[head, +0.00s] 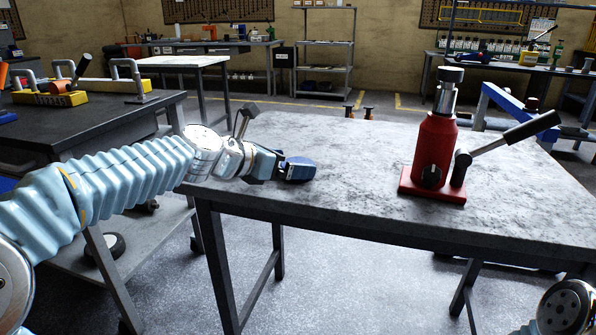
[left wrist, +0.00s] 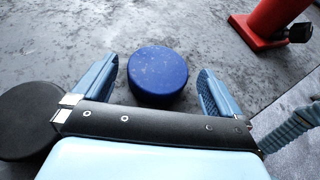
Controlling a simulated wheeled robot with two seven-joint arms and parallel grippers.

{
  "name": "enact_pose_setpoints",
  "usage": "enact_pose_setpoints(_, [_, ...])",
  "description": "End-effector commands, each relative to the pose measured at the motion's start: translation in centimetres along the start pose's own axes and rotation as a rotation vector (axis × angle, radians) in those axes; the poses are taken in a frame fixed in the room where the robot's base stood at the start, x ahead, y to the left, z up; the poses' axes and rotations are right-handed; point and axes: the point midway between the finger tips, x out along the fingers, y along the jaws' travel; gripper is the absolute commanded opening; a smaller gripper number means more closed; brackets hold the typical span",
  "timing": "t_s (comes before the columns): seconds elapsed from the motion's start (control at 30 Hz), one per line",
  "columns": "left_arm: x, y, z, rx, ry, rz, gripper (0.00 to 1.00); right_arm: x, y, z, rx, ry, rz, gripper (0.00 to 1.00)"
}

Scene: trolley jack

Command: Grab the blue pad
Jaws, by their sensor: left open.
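The blue pad (left wrist: 158,75) is a thick round disc lying flat on the grey table. In the left wrist view it sits between the two fingers of my open left gripper (left wrist: 160,88), with a gap on each side. In the head view the blue pad (head: 300,168) shows at the table's left front part, partly hidden by my left gripper (head: 283,166).
A red bottle jack (head: 434,150) with a black handle stands on the table (head: 350,150) to the right. A black round disc (left wrist: 28,120) lies left of the gripper in the left wrist view. A dark workbench (head: 90,125) stands at left. The table's middle is clear.

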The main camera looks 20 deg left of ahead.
Motion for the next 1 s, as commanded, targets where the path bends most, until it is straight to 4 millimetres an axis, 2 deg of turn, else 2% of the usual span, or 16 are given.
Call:
enact_pose_setpoints(0.1, [2.2,0.0,-0.2,0.0,0.002,-0.001,1.0,0.4,0.3,-0.1,0.002,0.002,0.002,0.55])
enact_pose_setpoints(0.2, [3.2,0.1,-0.2,0.0,0.001,0.0,1.0,0.5,0.3,-0.1,0.002,0.003,0.002,0.55])
enact_pose_setpoints(0.47, [3.6,0.1,-0.1,0.0,0.001,0.001,1.0,0.4,0.3,-0.1,0.002,0.003,0.002,0.55])
enact_pose_setpoints(0.83, [3.5,0.1,-0.1,0.0,0.001,0.001,0.45,0.4,0.3,-0.1,0.002,0.002,0.002,0.55])
enact_pose_setpoints(1.0, [3.5,0.1,-0.1,0.0,0.0,0.002,0.44,0.4,0.3,-0.1,0.002,0.002,0.002,0.55])
